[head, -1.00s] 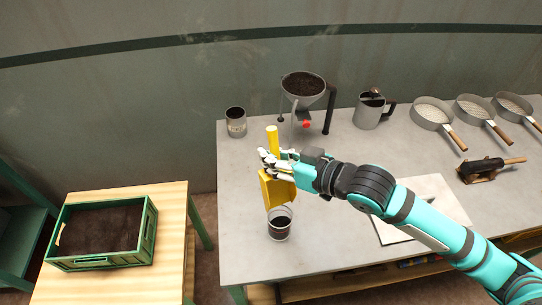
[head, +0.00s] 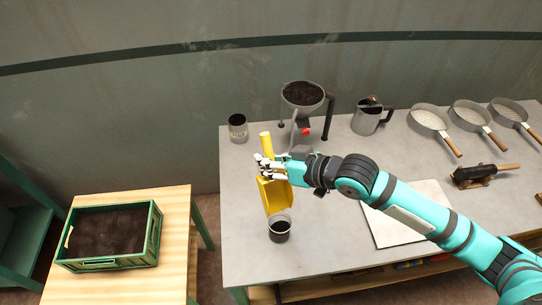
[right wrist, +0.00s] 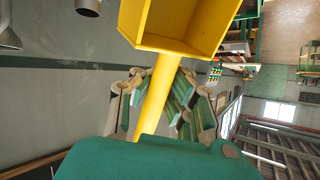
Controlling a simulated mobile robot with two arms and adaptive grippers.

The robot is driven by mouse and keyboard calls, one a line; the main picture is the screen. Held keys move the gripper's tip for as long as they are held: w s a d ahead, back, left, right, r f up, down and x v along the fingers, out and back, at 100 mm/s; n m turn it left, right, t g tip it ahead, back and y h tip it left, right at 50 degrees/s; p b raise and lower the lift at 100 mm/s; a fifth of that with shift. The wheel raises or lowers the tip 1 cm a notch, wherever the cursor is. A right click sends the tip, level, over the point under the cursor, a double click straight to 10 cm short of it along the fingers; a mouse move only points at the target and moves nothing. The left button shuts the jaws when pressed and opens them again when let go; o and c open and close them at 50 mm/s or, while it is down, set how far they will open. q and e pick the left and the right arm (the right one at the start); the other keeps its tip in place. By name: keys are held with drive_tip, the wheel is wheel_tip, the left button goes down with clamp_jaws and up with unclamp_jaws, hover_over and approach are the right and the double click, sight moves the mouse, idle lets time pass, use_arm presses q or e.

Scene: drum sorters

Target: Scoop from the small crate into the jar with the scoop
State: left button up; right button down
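My right gripper (head: 270,170) is shut around the handle of the yellow scoop (head: 275,196). The scoop's handle points up and its pan hangs down, with the lower end just above or at the rim of the jar (head: 279,231); contact is unclear. In the right wrist view the scoop's pan (right wrist: 180,22) shows bare yellow inside, and the handle runs between the fingers (right wrist: 158,95). The clear jar stands upright near the table's front left edge with dark material in it. The small green crate (head: 108,263) holds dark soil. My left gripper is out of view.
The crate stands on a wooden table (head: 175,225), with a gap before the grey table (head: 330,235). Behind the scoop are a metal cup (head: 238,128), a soil-filled hopper (head: 303,97) and a grey jug (head: 367,118). Several sieves (head: 430,118) stand at the right.

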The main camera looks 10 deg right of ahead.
drive_tip(key=w+a+f+m+g+h+b, duration=0.2)
drive_tip(key=w+f+g+h+b, duration=0.1)
drive_tip(key=w+f+g+b, duration=0.4)
drive_tip(key=w+a+f+m+g+h+b, duration=0.25)
drive_tip(key=f+g+b, duration=0.25)
drive_tip(key=f, duration=0.5)
drive_tip(key=shift+g, duration=0.8)
drive_tip(key=r+b, duration=0.1)
drive_tip(key=r, duration=0.1)
drive_tip(key=d+r+b, duration=0.1)
drive_tip(key=r+b, duration=0.1)
drive_tip(key=r, duration=0.1)
drive_tip(key=shift+w+d, duration=0.1)
drive_tip(key=shift+w, duration=0.1)
